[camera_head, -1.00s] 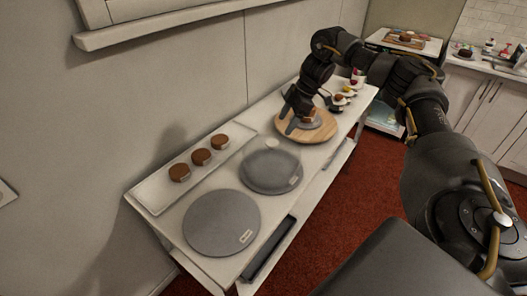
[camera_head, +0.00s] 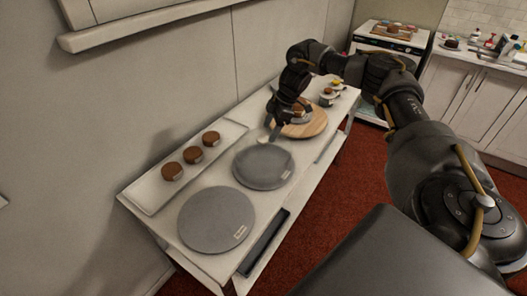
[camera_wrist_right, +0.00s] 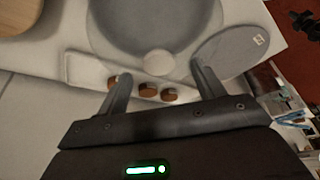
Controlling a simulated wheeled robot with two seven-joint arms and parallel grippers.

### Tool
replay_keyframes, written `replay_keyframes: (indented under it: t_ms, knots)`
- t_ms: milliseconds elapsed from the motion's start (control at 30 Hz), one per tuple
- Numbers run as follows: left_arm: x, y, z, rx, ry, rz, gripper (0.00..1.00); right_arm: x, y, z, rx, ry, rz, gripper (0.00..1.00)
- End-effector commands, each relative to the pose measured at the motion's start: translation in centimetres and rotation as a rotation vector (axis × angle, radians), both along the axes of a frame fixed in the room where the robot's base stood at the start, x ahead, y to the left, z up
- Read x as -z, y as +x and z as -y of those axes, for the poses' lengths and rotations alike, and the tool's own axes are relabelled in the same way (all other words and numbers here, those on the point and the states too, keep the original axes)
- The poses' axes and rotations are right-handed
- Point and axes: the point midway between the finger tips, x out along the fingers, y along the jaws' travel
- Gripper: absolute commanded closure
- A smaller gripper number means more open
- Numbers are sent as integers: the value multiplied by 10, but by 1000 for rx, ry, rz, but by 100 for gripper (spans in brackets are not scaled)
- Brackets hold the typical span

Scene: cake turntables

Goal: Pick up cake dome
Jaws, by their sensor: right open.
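The clear cake dome (camera_head: 264,172) stands over the middle grey turntable on the white table. Its round pale knob (camera_wrist_right: 158,62) shows in the wrist view, with the dome wall (camera_wrist_right: 150,32) around it. My right gripper (camera_head: 272,134) is open and empty, right at the knob in the head view. In the wrist view its two fingers (camera_wrist_right: 160,78) are spread, one on each side of the knob in the picture. I cannot tell whether they touch it. My left gripper is not in view.
A bare grey turntable (camera_head: 215,222) lies at the near end. A white tray (camera_head: 150,193) with 3 small brown cakes runs along the wall side. A round wooden board (camera_head: 312,127) and small colourful items (camera_head: 328,92) are farther back. Red floor lies right of the table.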

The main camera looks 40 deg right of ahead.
Motion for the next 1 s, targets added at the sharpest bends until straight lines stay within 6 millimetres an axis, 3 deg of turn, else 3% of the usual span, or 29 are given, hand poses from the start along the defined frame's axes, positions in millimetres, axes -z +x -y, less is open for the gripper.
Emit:
replay_keyframes:
  t_ms: [100, 267, 567, 1000]
  knots:
    - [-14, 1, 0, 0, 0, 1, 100, 12, 6, -9, -4, -2, -5, 32]
    - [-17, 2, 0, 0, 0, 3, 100, 32, 9, -15, 0, -1, -4, 32]
    - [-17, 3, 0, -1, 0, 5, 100, 36, 11, -16, 0, 0, 0, 33]
    - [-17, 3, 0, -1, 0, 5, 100, 36, 11, -16, 0, 0, -1, 91]
